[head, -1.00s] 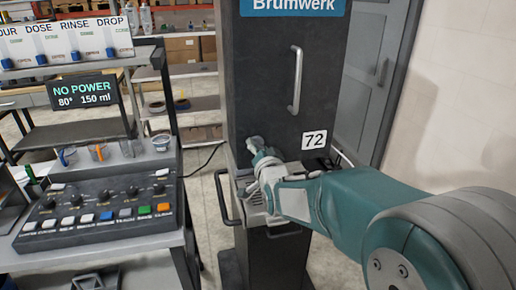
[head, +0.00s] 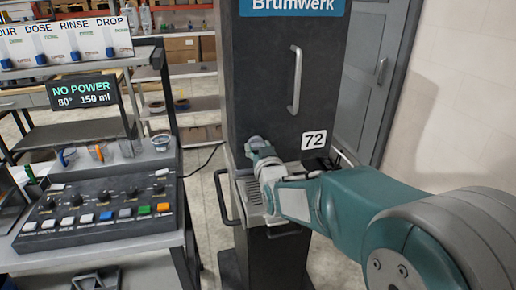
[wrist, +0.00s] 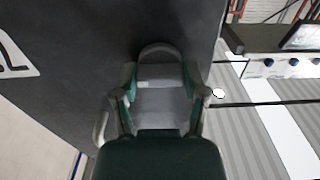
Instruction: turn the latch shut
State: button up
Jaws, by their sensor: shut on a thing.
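The latch, a grey rounded piece, sits low on the front of the dark Brumwerk cabinet (head: 260,90). In the wrist view the latch (wrist: 160,50) shows between and just beyond my two fingers. My gripper (head: 259,150) is at the cabinet front, left of the 72 label, and is closed on the latch. The wrist view shows my gripper (wrist: 160,85) with a finger on each side of the grey piece. Most of the latch is hidden by the fingers in the head view, so its exact angle is hard to tell.
A vertical bar handle (head: 295,79) is above my gripper. The 72 label (head: 314,140) is to the right. A slotted tray (head: 250,192) and a dark loop handle (head: 222,198) are below. A button console (head: 95,210) with a NO POWER display (head: 81,91) stands left.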

jog(key=shift+f, duration=0.3)
jog(key=o, duration=1.2)
jog(key=shift+c, duration=0.2)
jog(key=shift+a+r, duration=0.1)
jog(key=shift+r, duration=0.05)
jog(key=v, duration=1.2)
